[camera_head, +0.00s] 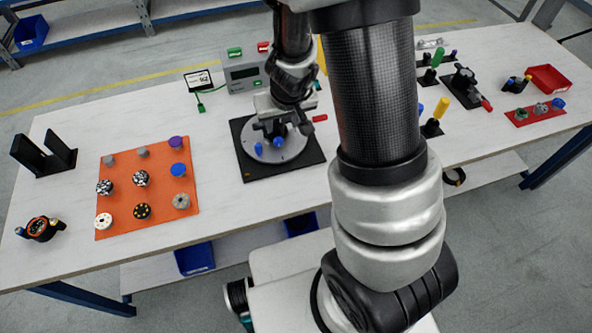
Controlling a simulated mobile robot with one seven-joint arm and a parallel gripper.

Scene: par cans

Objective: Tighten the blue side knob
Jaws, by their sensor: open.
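A round grey plate (292,148) sits on a black square base (312,157) near the middle of the table. A dark fixture stands on the plate, with a blue knob (278,143) low on its near side. A second small blue part (259,148) shows just left of it. My gripper (272,128) is open and reaches down over the fixture, close above the blue knob. I cannot tell whether its fingers touch anything. My gripper and wrist hide much of the fixture's top.
An orange mat (117,217) with several round parts lies left. A black upright holder (45,156) stands at far left. A grey box (243,77) with a display stands behind. Several knobbed fixtures and a red tray (548,78) are at right, partly behind my arm.

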